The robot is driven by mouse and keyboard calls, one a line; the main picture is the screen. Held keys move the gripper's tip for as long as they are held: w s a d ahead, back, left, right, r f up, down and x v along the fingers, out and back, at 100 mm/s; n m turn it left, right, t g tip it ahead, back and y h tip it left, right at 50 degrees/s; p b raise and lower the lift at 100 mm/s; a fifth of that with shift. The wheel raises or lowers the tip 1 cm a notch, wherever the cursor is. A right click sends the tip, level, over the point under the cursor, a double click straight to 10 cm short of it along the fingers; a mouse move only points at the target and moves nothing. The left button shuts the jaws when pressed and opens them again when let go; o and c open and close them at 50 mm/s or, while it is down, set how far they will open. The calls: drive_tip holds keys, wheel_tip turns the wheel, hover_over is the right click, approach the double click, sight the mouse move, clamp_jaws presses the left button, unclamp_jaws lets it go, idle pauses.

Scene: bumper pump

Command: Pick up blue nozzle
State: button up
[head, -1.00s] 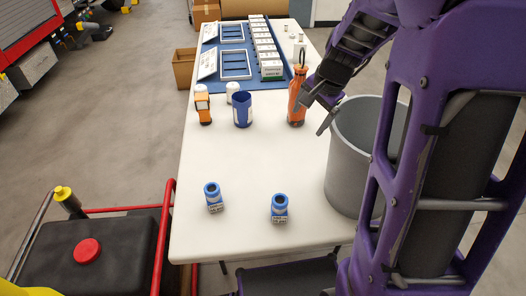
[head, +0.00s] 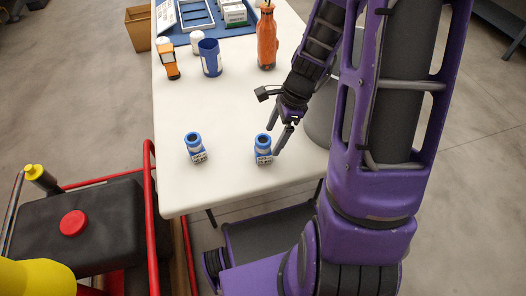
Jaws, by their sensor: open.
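Two blue nozzles with white labels stand upright on the white table (head: 225,110) near its front edge. One nozzle (head: 195,148) is on the left and the other nozzle (head: 263,150) is on the right. My gripper (head: 277,142) is open, pointing down, right beside the right nozzle. One finger shows along that nozzle's right side. I cannot tell whether it touches the nozzle. The left nozzle stands clear of the gripper.
A grey bin (head: 318,125) stands at the table's right, partly behind my arm. An orange bottle (head: 266,38), a blue cup (head: 210,58) and an orange-and-white item (head: 168,60) stand farther back. A red-railed cart (head: 150,200) is at the left front.

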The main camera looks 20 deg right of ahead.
sight(263, 151)
drive_tip(key=x, duration=0.2)
drive_tip(key=b+x, duration=0.1)
drive_tip(key=x, duration=0.4)
drive_tip(key=shift+w+a, duration=0.25)
drive_tip(key=shift+a, duration=0.25)
clamp_jaws()
